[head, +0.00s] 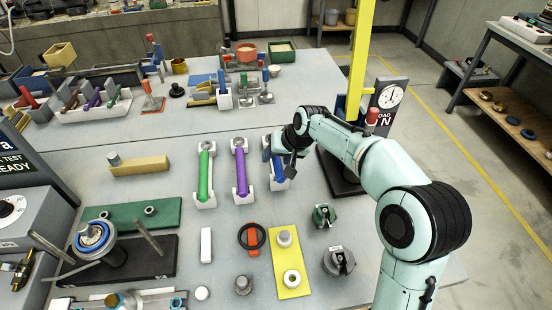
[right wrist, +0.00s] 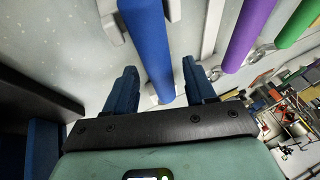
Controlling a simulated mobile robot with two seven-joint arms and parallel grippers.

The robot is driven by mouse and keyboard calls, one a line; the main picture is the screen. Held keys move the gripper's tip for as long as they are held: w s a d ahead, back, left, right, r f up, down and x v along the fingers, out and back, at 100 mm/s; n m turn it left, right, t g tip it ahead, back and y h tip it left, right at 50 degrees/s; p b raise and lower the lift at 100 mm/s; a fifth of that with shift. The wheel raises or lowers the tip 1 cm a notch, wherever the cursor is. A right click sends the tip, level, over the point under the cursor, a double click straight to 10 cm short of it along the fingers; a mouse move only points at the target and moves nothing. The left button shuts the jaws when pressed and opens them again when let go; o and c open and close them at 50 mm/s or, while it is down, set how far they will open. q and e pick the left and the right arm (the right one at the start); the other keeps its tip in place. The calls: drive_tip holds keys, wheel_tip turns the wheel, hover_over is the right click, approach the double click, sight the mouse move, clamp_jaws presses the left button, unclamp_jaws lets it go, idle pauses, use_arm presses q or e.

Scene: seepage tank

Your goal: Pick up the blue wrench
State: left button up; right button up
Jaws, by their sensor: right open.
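The blue wrench (head: 267,149) lies in a white holder, the rightmost of a row with a purple tool (head: 240,168) and a green tool (head: 204,173). In the head view my right gripper (head: 287,163) is over it and hides much of it. In the right wrist view the blue wrench (right wrist: 147,45) shows as a thick blue bar. The right gripper's two dark blue fingers (right wrist: 160,72) are open, one on each side of the bar, with visible gaps. I cannot tell how far the fingertips are above or below it. My left gripper is not in view.
A black stand with a yellow post (head: 360,60) and a dial gauge (head: 389,96) rises just right of the wrench. A yellow plate (head: 290,258), a black ring (head: 252,236) and knobs (head: 339,261) lie in front. Bare table lies behind the row.

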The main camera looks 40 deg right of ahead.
drive_tip(key=shift+c, duration=0.3)
clamp_jaws()
use_arm(q)
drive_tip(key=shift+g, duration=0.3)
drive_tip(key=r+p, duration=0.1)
drive_tip(key=p, duration=0.1)
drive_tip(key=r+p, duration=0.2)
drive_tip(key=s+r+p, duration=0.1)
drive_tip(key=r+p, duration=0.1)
use_arm(e)
wheel_tip(320, 180, up, 21)
drive_tip(key=shift+f, duration=0.2)
drive_tip(key=c, duration=0.6)
unclamp_jaws()
clamp_jaws()
